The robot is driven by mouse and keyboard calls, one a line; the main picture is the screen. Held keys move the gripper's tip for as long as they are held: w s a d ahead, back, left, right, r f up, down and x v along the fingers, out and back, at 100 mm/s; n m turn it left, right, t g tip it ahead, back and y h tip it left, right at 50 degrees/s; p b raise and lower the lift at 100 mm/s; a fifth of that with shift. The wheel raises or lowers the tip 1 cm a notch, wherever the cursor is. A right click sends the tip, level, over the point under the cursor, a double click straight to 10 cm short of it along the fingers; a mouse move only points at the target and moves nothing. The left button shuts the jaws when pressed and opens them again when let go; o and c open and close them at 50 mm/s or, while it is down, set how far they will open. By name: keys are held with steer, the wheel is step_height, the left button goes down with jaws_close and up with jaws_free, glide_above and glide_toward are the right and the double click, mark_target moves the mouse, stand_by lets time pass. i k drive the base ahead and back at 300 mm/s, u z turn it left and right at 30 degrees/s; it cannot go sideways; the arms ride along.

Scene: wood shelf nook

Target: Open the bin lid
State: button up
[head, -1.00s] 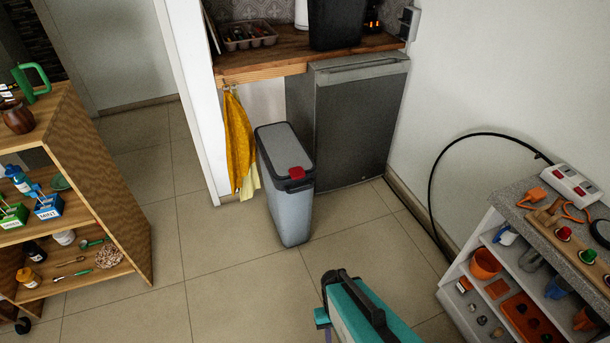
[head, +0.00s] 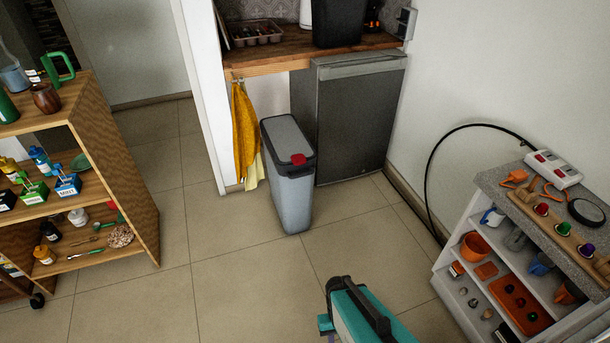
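The bin (head: 291,198) is a tall, narrow grey container standing on the tiled floor in the middle of the head view. Its lid (head: 283,136) is grey with a dark rim and is shut. A red tab (head: 298,159) sits at the lid's front edge. A teal and dark part, likely of my own body, shows at the bottom centre, apart from the bin. My gripper's fingers are not in view.
A grey cabinet or fridge (head: 360,120) stands behind the bin under a wooden counter (head: 285,62). Yellow cloths (head: 244,135) hang to its left. A wooden shelf (head: 122,160) stands left, a white shelf unit (head: 455,235) right. A black cable (head: 432,180) runs along the wall. Floor before the bin is clear.

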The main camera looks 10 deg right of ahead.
mark_target(288, 144)
steer(key=z, duration=0.15)
steer(key=k, duration=0.6)
steer(key=u, duration=0.85)
steer(key=i, duration=1.15)
steer(key=u, duration=0.85)
